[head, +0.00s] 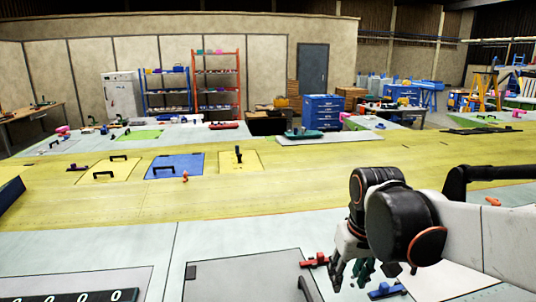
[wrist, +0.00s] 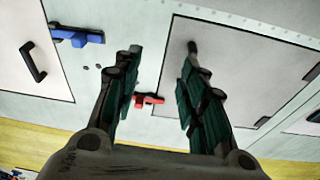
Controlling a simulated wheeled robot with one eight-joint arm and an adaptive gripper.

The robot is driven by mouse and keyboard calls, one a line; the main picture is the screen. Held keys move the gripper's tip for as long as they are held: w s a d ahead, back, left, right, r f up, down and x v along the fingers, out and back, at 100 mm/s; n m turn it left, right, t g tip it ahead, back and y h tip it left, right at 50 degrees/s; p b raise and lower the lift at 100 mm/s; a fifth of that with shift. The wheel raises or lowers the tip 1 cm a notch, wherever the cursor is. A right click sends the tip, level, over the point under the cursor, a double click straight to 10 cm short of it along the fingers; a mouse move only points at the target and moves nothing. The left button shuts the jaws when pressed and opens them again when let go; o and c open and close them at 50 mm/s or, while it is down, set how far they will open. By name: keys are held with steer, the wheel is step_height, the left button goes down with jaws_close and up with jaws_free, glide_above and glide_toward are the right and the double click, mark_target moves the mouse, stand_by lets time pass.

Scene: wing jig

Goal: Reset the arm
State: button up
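My arm reaches in from the right of the head view, and my gripper (head: 350,278) hangs low over the near grey-green surface. In the wrist view my gripper (wrist: 162,60) has its two green-padded fingers spread wide apart, with nothing held between them. A red clamp (wrist: 148,99) shows in the gap between the fingers, on the surface beyond them; it also shows left of my gripper in the head view (head: 316,260). A blue clamp (wrist: 78,36) lies left of the fingers in the wrist view and right of my gripper in the head view (head: 385,290).
Grey panels (wrist: 240,75) with black handles (wrist: 33,62) lie near the gripper. A yellow band (head: 260,205) crosses the work surface, with a blue panel (head: 175,166) and yellow panels on it. A small orange-red item (head: 185,176) stands there. Much of the band is clear.

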steer(key=s+d+f+m+t+b, duration=0.1)
steer(key=s+f+t+b, duration=0.4)
steer(key=s, duration=0.7)
step_height(320, 180, down, 3)
steer(key=d+b, duration=0.1)
steer(key=b, duration=0.1)
steer(key=shift+d+m+b, duration=0.25)
steer(key=shift+m+b, duration=0.05)
